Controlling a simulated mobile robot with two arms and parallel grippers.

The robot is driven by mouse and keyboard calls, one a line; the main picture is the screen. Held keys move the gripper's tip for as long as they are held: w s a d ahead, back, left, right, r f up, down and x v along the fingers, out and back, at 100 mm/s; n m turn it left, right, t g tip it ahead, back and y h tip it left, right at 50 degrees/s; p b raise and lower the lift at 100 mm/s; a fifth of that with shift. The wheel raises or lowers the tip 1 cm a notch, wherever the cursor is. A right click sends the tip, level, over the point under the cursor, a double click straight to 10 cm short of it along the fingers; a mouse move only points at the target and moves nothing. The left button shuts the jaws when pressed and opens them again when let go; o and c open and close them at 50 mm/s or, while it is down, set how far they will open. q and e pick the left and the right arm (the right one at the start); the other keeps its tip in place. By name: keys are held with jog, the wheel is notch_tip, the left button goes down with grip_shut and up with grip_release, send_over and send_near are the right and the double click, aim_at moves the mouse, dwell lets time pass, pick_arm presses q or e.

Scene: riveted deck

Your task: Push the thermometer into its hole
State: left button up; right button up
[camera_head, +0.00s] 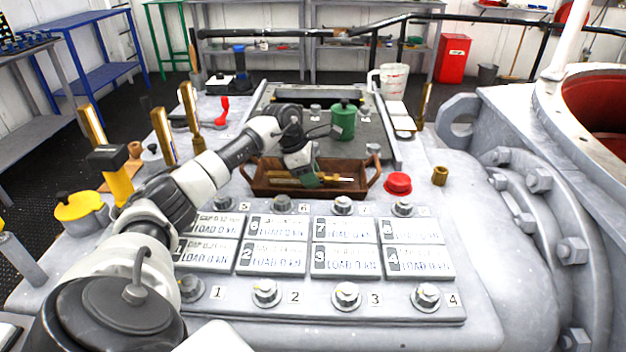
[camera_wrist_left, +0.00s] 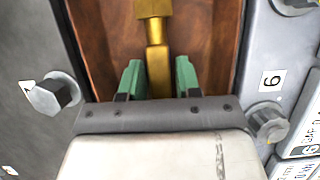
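A brass thermometer (camera_head: 342,179) lies in a brown wooden tray (camera_head: 262,189) with side handles, in the middle of the head view. My left gripper (camera_head: 313,180) reaches down into the tray over it. In the left wrist view, the gripper's green fingers (camera_wrist_left: 158,80) stand apart, one on each side of the thermometer's narrow brass stem (camera_wrist_left: 158,72). A small gap shows beside the stem, so the gripper looks open around it. A small brass fitting (camera_head: 440,176) stands on the deck right of the tray; I cannot tell whether it is the hole. My right gripper is not in view.
A red knob (camera_head: 397,184) sits right of the tray, and a green canister (camera_head: 343,120) stands behind it. Numbered load plates (camera_head: 312,245) and bolts lie in front. Several upright brass instruments (camera_head: 163,135) stand at the left, another (camera_head: 424,104) at the right.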

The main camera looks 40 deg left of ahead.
pick_arm(q)
grip_shut()
jog(key=shift+r, duration=0.15)
jog(key=shift+r, duration=0.4)
notch_tip(320, 180, up, 9)
jog(key=shift+r+p, duration=0.1)
jog(key=shift+p, duration=0.75)
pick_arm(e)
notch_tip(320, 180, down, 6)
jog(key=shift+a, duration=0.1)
pick_arm(q)
jog(key=shift+c, duration=1.9)
grip_release()
grip_shut()
